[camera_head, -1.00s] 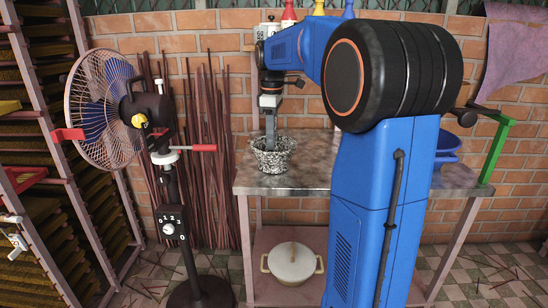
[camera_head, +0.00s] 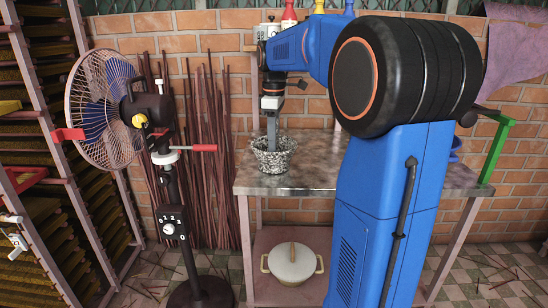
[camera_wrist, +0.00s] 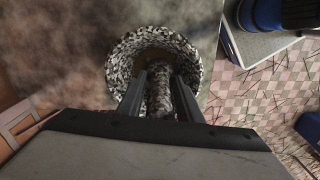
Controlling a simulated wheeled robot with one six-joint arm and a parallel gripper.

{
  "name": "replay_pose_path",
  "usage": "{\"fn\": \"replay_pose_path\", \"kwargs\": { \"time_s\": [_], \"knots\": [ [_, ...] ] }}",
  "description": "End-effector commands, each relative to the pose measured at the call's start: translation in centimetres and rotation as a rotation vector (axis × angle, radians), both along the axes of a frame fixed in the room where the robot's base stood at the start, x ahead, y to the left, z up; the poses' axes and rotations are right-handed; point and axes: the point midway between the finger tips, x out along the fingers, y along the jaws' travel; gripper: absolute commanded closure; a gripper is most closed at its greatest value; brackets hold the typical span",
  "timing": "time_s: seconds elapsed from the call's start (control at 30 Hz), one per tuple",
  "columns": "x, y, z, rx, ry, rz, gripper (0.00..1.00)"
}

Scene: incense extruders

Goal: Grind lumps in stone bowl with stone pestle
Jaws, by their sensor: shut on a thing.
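The speckled grey stone bowl (camera_head: 273,158) stands at the front left of the metal-topped table (camera_head: 315,172). In the wrist view the bowl (camera_wrist: 196,70) is seen from above, with brown matter (camera_wrist: 153,56) inside it. My gripper (camera_head: 272,140) points straight down into the bowl. In the wrist view my gripper (camera_wrist: 158,80) is shut on the speckled stone pestle (camera_wrist: 159,97), which stands between its two fingers. The pestle's lower end is in the bowl. I cannot make out single lumps, and the fingers hide part of the bowl's inside.
A standing fan (camera_head: 105,105) is left of the table. A lidded cream pot (camera_head: 292,263) sits on the lower shelf. A blue bowl (camera_head: 455,150) is partly hidden behind my arm. A green bracket (camera_head: 497,150) edges the table's right side.

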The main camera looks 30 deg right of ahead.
Motion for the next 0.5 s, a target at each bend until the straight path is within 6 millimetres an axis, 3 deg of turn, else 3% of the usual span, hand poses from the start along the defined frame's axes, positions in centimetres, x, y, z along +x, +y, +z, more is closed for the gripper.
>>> {"fn": "replay_pose_path", "kwargs": {
  "time_s": [0.5],
  "knots": [
    [0.1, -1.4, 0.2, -0.001, 0.002, -0.002, 0.90]
  ]
}}
